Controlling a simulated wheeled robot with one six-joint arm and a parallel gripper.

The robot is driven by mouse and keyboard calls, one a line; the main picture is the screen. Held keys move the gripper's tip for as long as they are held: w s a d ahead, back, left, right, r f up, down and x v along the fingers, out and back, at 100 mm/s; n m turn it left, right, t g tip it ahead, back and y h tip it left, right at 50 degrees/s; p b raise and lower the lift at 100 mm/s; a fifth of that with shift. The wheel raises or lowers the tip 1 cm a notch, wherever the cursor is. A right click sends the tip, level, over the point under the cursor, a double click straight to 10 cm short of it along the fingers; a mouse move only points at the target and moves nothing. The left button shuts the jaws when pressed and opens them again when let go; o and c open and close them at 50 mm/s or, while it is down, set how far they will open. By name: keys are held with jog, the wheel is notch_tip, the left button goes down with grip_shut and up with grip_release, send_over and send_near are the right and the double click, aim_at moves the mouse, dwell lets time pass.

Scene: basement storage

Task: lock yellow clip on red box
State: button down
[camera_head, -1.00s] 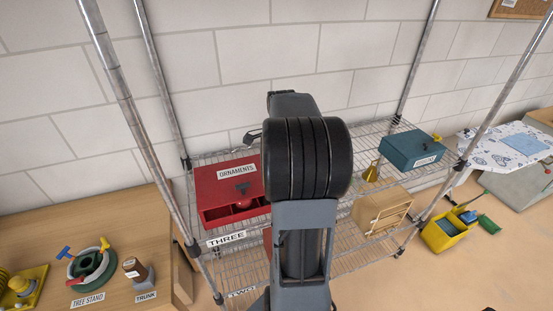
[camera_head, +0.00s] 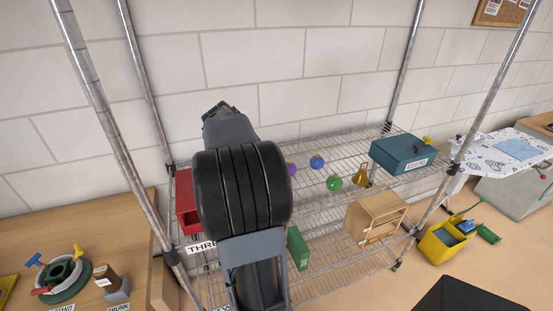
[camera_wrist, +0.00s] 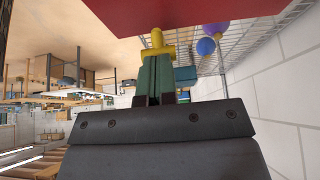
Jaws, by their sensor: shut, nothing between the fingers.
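The red box (camera_head: 186,205) stands on the upper wire shelf in the head view, mostly hidden behind my arm. In the wrist view its red surface (camera_wrist: 165,14) fills the top of the picture. A yellow clip (camera_wrist: 157,41) shows at the lower edge of that red surface, just beyond my fingertips. I cannot tell whether the clip is locked, or whether my fingers touch it. My gripper (camera_wrist: 155,60) is shut and empty, its green fingers pointing toward the clip. My arm hides the gripper in the head view.
A teal box (camera_head: 402,152) with a yellow part stands at the shelf's right end. A blue ball (camera_head: 317,161), a green ball (camera_head: 334,183) and a gold bell (camera_head: 360,177) lie between the boxes. Metal posts (camera_head: 105,110) flank the shelf.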

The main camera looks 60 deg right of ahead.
jog(key=shift+f, duration=0.1)
jog(key=shift+s+d+f, duration=0.15)
jog(key=shift+s+f, duration=0.05)
jog(key=shift+s, duration=0.1)
jog(key=shift+s+f+b, duration=0.15)
jog(key=shift+s+b, duration=0.05)
jog(key=shift+b, duration=0.2)
jog(key=r, duration=0.1)
jog(key=d+r+p, duration=0.1)
jog(key=s+d+r+p, duration=0.1)
jog(key=shift+r, duration=0.35)
jog(key=s+d+r+v, duration=0.1)
jog(key=v, duration=1)
jog(key=shift+d, duration=0.1)
